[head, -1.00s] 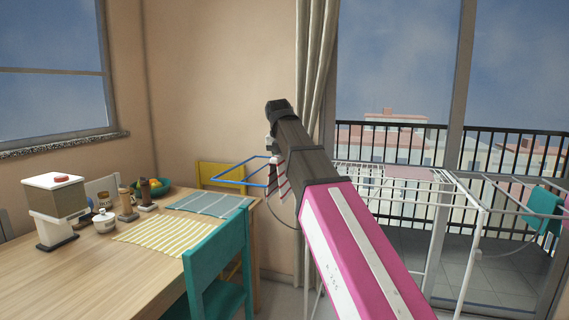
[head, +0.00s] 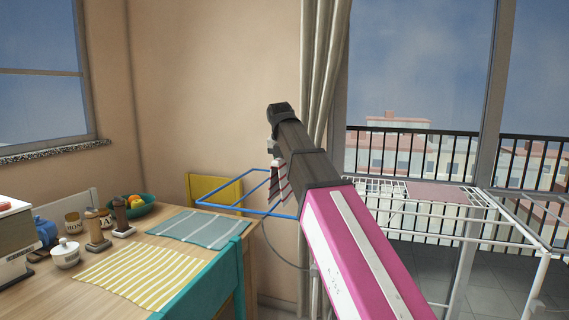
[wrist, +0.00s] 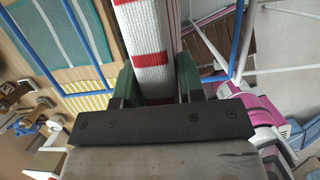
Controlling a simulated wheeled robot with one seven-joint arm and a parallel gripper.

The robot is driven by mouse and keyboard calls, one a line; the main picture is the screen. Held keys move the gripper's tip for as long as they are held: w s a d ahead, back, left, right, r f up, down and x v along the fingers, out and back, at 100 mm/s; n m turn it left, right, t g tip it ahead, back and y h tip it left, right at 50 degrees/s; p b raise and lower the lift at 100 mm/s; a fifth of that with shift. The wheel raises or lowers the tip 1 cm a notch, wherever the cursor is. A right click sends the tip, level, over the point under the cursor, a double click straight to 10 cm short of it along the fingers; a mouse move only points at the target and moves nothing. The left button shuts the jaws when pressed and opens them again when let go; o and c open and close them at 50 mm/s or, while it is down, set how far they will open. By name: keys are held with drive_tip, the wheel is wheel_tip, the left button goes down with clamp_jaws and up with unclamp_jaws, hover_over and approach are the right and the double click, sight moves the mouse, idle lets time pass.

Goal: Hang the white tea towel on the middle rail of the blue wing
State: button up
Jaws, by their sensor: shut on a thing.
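The white tea towel (wrist: 150,50), with red stripes, is pinched between the green fingers of my gripper (wrist: 156,86) in the wrist view. In the head view a narrow part of the towel (head: 276,180) hangs below the end of my arm, which hides most of the gripper. The blue wing (head: 230,209) is a flat frame of blue rods sticking out to the left there. The towel appears over or beside its right part; I cannot tell whether they touch. In the wrist view blue rods (wrist: 75,42) pass on both sides of the towel.
The wooden table (head: 215,262) at left holds a striped yellow mat (head: 137,278), a grey-blue mat (head: 198,229), a fruit bowl (head: 139,205) and jars. A teal chair (head: 212,284) and a yellow chair (head: 216,190) stand at it. A white drying rack (head: 500,222) is at right.

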drive_tip(key=shift+w+a, duration=1.35)
drive_tip(key=shift+a, duration=2.45)
drive_tip(key=shift+w+a, duration=1.35)
drive_tip(key=shift+a, duration=2.4)
drive_tip(key=shift+f, duration=7.05)
drive_tip(key=o, duration=1)
drive_tip(key=shift+o, duration=0.2)
drive_tip(key=shift+r, duration=0.1)
